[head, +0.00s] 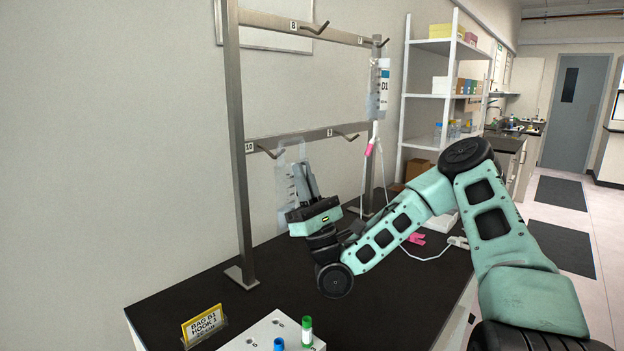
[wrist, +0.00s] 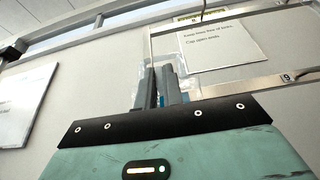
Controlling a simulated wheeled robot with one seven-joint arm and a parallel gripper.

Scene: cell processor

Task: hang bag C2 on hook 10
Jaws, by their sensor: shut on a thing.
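A clear bag (head: 283,183) is held upright by my gripper (head: 304,180), whose grey fingers are closed on it. The label naming the bag cannot be read. Hook 10 (head: 268,152) is on the lower bar of the metal rack, at its left post. The bag's top edge is close to this hook's tip in the head view; I cannot tell whether they touch. In the wrist view the fingers (wrist: 160,87) point up, with a little clear plastic beside them; hook 10 cannot be made out there.
Hook 9 (head: 345,135) is empty on the same bar, and hook 8 (head: 314,29) is empty above. Bag D1 (head: 379,90) hangs at the right post with its tube and pink clamp. A white vial rack (head: 268,335) and a yellow sign (head: 202,325) stand in front on the black bench.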

